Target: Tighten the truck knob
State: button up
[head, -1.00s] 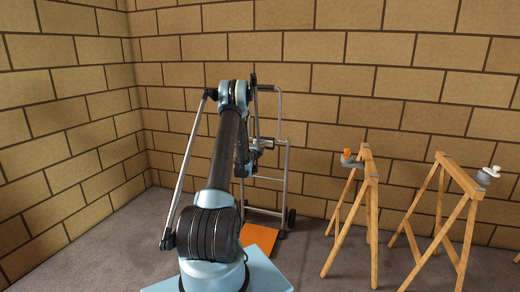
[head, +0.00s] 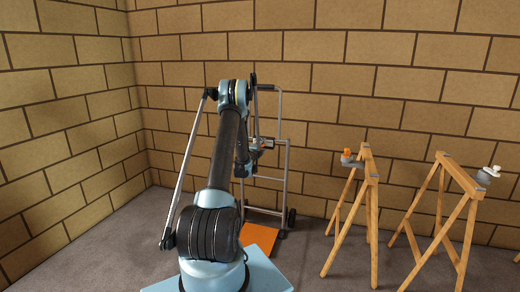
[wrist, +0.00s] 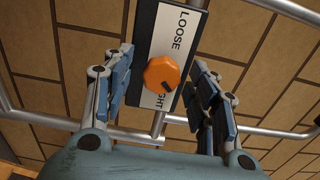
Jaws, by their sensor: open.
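The truck knob (wrist: 162,75) is orange and faceted, with a dark mark on its lower right part. It sits on a black-and-white plate (wrist: 181,21) reading LOOSE at the top; at the lower end only the last letters of a word, GHT, show. My gripper (wrist: 163,68) is open, with one finger on each side of the knob and visible gaps between. In the head view my gripper (head: 262,146) is small at the silver hand truck (head: 287,180), partly hidden by my arm. The truck has an orange toe plate (head: 260,238).
Two wooden sawhorses (head: 371,185) (head: 443,200) stand to the right. The nearer one to the truck carries a grey piece with an orange knob (head: 347,153); the other has a white knob (head: 490,171). A block wall (head: 340,60) is close behind the truck. Grey floor lies between.

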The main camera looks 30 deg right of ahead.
jog(key=v, duration=1.2)
